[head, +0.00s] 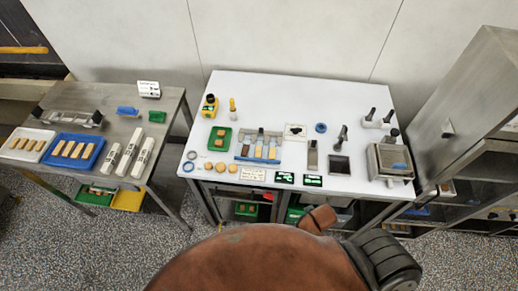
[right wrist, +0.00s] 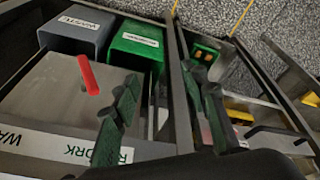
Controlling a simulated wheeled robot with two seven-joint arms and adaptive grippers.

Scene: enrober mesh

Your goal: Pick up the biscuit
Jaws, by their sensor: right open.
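Rectangular biscuits lie in several places in the head view. A green tray (head: 212,147) on the white table holds brown biscuits (head: 220,138). A blue and grey rack (head: 243,151) to its right holds several light bars. Small round tan pieces (head: 220,168) lie in front of the green tray. On the left table, a white tray (head: 8,152) and a blue tray (head: 53,158) hold rows of tan bars. My right gripper (right wrist: 163,122) shows in the right wrist view, fingers apart, with no biscuit between them. My left gripper is not in view.
The white table (head: 270,95) also carries a yellow device (head: 209,105), dark-handled tools (head: 341,137) and a metal machine (head: 391,163). A steel cabinet (head: 450,110) stands at right. The right wrist view shows a grey bin (right wrist: 75,30), a green bin (right wrist: 137,45) and a red handle (right wrist: 88,75).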

